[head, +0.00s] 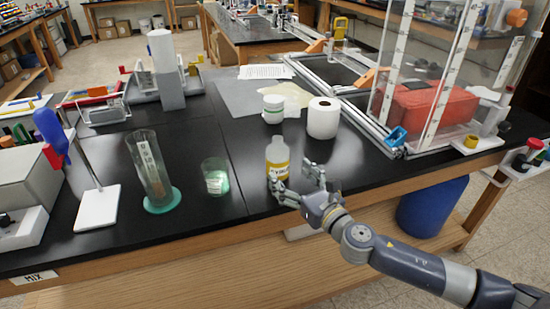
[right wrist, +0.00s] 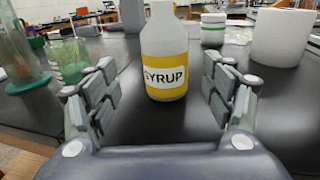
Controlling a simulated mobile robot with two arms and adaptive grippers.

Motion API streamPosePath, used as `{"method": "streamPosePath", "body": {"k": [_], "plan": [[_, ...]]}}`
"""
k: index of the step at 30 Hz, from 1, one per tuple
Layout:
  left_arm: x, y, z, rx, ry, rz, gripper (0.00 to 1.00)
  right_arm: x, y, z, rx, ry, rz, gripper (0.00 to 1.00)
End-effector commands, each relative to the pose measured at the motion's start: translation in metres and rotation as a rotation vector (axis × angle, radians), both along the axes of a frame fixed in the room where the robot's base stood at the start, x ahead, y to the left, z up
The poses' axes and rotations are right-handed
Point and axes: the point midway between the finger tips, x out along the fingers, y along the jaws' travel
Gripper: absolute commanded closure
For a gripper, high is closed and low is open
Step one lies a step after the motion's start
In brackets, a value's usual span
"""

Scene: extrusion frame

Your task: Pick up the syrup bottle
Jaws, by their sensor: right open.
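The syrup bottle (head: 277,158) stands upright on the black bench near its front edge. It is white with a yellow band, and the right wrist view shows the word SYRUP on the bottle (right wrist: 165,60). My right gripper (head: 298,181) reaches in from the lower right, just in front of the bottle. In the right wrist view its open fingers (right wrist: 166,97) stand left and right of the bottle's lower part, with gaps on both sides. One finger hides part of the bottle's base in the head view. My left gripper is not in view.
A beaker (head: 215,177) stands left of the bottle, and a tall cylinder (head: 149,172) farther left. A white jar (head: 273,109) and a paper roll (head: 323,118) stand behind it. A clear enclosure (head: 430,70) fills the right. Bench between beaker and bottle is bare.

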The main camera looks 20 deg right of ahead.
Motion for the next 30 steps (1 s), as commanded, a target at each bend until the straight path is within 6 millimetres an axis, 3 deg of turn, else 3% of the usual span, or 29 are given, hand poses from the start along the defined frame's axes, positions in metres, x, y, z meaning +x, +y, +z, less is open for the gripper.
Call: {"method": "streamPosePath", "body": {"k": [4, 10, 22, 30], "plan": [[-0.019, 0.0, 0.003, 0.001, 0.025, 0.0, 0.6, 0.022, 0.006, 0.002, 0.001, -0.002, 0.0, 0.25], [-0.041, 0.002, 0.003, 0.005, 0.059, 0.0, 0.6, 0.034, 0.009, 0.0, 0.001, 0.0, 0.001, 0.25], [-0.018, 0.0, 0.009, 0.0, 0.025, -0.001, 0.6, 0.077, 0.013, -0.002, 0.002, 0.0, 0.0, 0.25], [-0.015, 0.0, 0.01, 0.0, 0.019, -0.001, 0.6, 0.085, 0.015, -0.003, 0.001, 0.001, 0.001, 0.25]]}}
